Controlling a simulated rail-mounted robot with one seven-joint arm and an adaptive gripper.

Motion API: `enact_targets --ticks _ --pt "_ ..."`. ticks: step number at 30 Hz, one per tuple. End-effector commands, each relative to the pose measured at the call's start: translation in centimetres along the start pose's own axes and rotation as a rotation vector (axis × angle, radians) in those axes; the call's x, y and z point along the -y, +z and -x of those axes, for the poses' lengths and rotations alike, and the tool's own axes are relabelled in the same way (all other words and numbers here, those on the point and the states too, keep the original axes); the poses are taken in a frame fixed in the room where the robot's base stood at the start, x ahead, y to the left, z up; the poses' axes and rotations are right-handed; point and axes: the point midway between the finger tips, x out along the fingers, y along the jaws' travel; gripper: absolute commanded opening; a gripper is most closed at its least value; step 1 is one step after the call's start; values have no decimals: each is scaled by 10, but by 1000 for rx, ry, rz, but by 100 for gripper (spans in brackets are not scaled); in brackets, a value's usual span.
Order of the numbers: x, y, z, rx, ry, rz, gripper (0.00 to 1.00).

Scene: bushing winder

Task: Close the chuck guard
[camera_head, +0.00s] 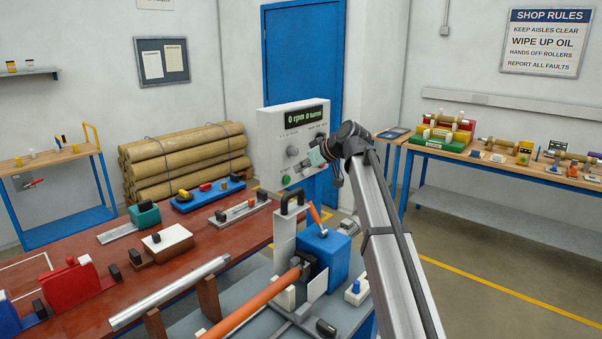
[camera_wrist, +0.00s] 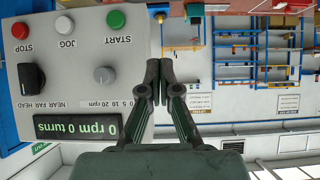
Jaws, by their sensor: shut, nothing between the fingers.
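The blue headstock (camera_head: 322,252) of the winder stands on the grey bench, with an orange bar (camera_head: 255,305) running from its chuck area toward the lower left. A pale upright panel with a black handle (camera_head: 284,236) stands beside the headstock; it looks like the chuck guard, raised. The chuck itself is partly hidden. My gripper (camera_head: 323,152) is above and behind the headstock, in front of the control box, apart from the guard. In the wrist view its fingers (camera_wrist: 160,78) are together and empty. The guard is not in the wrist view.
The control box (camera_head: 268,130) reads 0 rpm 0 turns; its panel (camera_wrist: 75,75) with stop, jog and start buttons shows upside down, close to my fingers. An orange-handled lever (camera_head: 315,214) rises from the headstock. A red table (camera_head: 90,255) with fixtures lies left.

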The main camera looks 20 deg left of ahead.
Motion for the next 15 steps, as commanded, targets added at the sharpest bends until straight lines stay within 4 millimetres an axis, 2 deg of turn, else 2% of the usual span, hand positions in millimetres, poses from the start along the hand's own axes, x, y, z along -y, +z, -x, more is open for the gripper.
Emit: enact_targets --ticks 15 --pt "0 -2 -91 3 -1 3 0"
